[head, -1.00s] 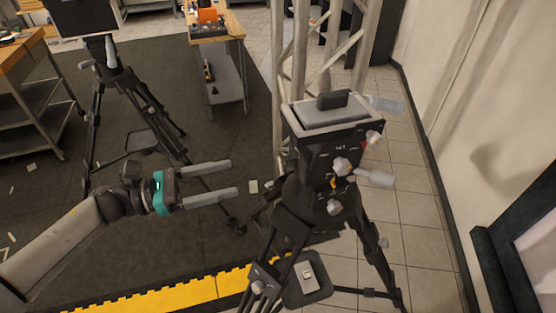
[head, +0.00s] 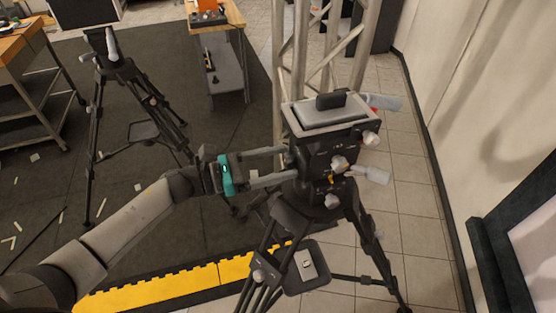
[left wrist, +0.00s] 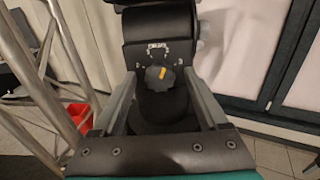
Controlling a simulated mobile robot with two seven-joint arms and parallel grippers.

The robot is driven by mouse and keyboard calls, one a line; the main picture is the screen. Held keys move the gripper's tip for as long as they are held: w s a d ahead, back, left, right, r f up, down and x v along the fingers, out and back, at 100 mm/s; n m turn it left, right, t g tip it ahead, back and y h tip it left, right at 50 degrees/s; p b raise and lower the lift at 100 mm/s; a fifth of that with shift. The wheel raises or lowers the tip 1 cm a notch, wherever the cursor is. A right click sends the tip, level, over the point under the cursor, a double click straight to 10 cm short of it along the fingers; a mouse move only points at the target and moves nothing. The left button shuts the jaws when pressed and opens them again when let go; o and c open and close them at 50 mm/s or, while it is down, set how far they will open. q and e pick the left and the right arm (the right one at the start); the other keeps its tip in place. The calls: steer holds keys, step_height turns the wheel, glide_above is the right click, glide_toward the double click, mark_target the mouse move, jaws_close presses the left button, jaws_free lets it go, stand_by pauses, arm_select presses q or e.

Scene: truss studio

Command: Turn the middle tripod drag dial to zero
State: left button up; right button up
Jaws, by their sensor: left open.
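The tripod head (head: 322,150) stands upright on its black tripod, right of centre in the head view. In the left wrist view, a dark lobed dial (left wrist: 160,77) with a yellow-orange mark sits on the side of the head, below a small light scale (left wrist: 158,46). My left gripper (head: 289,164) is open at the left side of the head. Its two fingers lie on either side of the dial in the left wrist view, with visible gaps. In the head view this side dial is hidden. My right gripper is not in view.
Light knobs (head: 340,163) stick out of the head's near face. A metal truss (head: 292,60) rises close behind it. Another tripod (head: 113,68) stands at the left, and a workbench (head: 212,22) at the back. A wall closes the right. A red bin (left wrist: 79,113) shows in the left wrist view.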

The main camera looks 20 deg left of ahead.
arm_select(q)
jaws_close()
stand_by(0.5)
steer(key=shift+n, duration=0.3)
steer(key=n, duration=0.3)
steer(key=shift+b, duration=0.35)
steer(key=n, duration=0.5)
steer(key=shift+a, duration=0.1)
steer(key=n+p, duration=0.1)
steer(key=n, duration=0.3)
steer(key=shift+n, duration=0.3)
steer(key=n, duration=0.4)
steer(key=shift+n+p, duration=0.3)
steer(key=shift+p, duration=0.1)
